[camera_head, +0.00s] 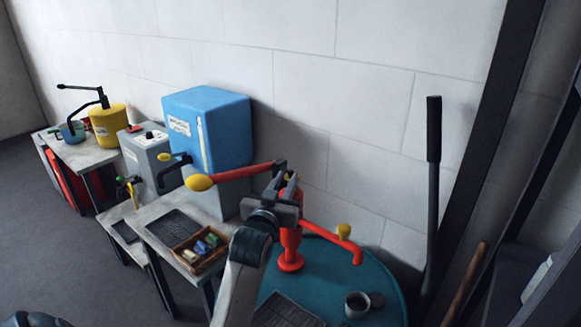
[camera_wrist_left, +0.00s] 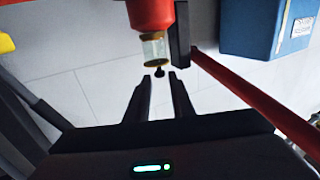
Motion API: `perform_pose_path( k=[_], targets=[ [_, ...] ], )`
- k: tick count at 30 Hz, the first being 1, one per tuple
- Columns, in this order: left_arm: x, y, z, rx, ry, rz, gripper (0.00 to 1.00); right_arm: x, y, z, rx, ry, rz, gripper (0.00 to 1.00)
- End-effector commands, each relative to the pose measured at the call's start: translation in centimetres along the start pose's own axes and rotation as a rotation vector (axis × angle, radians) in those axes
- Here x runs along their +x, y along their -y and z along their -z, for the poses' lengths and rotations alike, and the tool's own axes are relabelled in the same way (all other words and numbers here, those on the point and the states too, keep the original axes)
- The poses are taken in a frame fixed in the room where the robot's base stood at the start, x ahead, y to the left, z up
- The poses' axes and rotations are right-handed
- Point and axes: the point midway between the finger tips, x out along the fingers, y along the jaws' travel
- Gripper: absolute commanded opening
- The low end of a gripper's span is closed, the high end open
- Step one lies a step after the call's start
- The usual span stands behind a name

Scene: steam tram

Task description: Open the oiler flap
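The red pump (camera_head: 291,242) stands on a round teal drum, with a red lever to the left and a red spout to the right. In the left wrist view, an oiler with a clear glass cup (camera_wrist_left: 154,48) hangs upside down in the picture below a red body (camera_wrist_left: 150,14). A brass-coloured rim and a small dark knob (camera_wrist_left: 159,72) are at its end, perhaps the flap. My left gripper (camera_head: 284,180) is in front of the pump top and hides the oiler in the head view. Its two fingers (camera_wrist_left: 160,80) are apart, with the knob near their tips and nothing gripped.
The teal drum (camera_head: 385,281) also carries a dark grate and a small cup (camera_head: 357,304). A blue cabinet (camera_head: 208,130) and a small table with a wooden tray (camera_head: 198,266) stand left. A tall dark lever (camera_head: 433,180) stands right. The wall is close behind.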

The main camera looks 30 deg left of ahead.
Motion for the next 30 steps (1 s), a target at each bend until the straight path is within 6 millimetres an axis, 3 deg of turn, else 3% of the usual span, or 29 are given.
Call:
perform_pose_path(
  k=[3,10,23,27,30],
  targets=[
    [2.0,0.0,0.3,0.000,0.002,0.000,0.21,-1.1,0.0,0.1,0.000,0.000,0.000,0.31],
    [4.3,0.0,0.1,0.001,0.001,0.000,0.21,-1.9,-0.1,0.1,0.000,0.000,0.000,0.31],
    [5.0,0.0,0.0,0.001,0.000,0.000,0.21,-2.0,-0.2,0.1,-0.002,0.001,-0.002,0.31],
    [5.0,0.0,0.0,0.001,0.000,0.000,0.00,-2.0,-0.2,0.1,-0.001,0.001,-0.002,0.31],
    [5.0,0.0,0.0,0.001,0.000,0.000,0.00,-2.0,-0.2,0.1,-0.001,0.001,-0.002,0.31]
  ],
)
